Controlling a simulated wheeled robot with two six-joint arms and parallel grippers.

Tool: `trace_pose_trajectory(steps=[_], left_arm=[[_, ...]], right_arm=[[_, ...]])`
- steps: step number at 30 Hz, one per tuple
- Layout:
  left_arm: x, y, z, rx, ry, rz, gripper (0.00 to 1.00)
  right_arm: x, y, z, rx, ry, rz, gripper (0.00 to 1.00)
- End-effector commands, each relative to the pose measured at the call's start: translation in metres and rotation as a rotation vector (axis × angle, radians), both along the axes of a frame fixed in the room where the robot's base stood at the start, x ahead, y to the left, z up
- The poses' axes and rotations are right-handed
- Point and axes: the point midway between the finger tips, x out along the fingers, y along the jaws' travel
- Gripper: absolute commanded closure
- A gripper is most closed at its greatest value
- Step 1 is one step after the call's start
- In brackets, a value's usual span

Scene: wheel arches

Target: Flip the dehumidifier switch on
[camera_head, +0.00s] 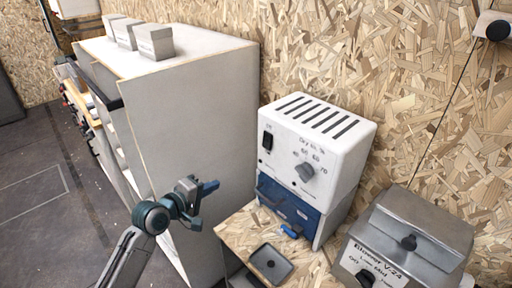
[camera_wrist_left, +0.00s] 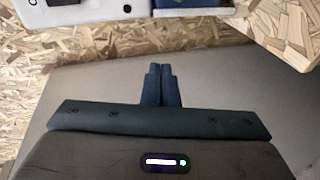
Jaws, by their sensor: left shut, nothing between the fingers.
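The white dehumidifier (camera_head: 318,140) stands against the chipboard wall, with slots on top, a grey dial (camera_head: 305,172) and a dark rocker switch (camera_head: 267,141) on its front face. I cannot tell which way the switch is tipped. My left gripper (camera_head: 210,187) is shut and empty, in front of the grey cabinet side, left of and lower than the switch and apart from it. Its closed fingers (camera_wrist_left: 161,72) show in the left wrist view, where a white box edge is cut off at the top. My right gripper is not in view.
A wooden shelf (camera_head: 238,232) in front holds a dark tray (camera_head: 270,264) and a small blue item (camera_head: 290,231). A tall grey cabinet (camera_head: 205,120) stands left, and a metal blower box (camera_head: 415,230) stands right.

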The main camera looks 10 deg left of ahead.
Motion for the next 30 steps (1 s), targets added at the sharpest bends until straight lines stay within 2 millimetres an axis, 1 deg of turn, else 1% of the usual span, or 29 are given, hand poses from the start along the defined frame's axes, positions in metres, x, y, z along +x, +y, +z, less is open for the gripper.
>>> trace_pose_trajectory(steps=[1,3,6,9,13,23,26,30], left_arm=[[-0.006,-0.009,0.031,-0.034,-0.026,-0.027,1.0],[-0.016,-0.02,0.06,-0.078,-0.044,-0.06,1.0],[-0.028,-0.032,0.089,-0.123,-0.06,-0.096,1.0],[-0.036,-0.039,0.104,-0.149,-0.066,-0.119,1.0],[-0.039,-0.042,0.111,-0.16,-0.068,-0.129,1.0],[-0.038,-0.042,0.111,-0.161,-0.068,-0.129,1.0],[-0.034,-0.044,0.111,-0.163,-0.068,-0.126,1.0],[-0.023,-0.052,0.11,-0.166,-0.068,-0.127,1.0]], right_arm=[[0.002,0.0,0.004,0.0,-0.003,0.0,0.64],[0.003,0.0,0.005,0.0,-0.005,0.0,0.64],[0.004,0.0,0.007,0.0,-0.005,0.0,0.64],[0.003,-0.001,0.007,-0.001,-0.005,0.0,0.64],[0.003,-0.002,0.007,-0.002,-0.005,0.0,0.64],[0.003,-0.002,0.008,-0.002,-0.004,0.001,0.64],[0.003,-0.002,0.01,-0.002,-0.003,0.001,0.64],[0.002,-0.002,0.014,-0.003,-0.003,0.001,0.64]])
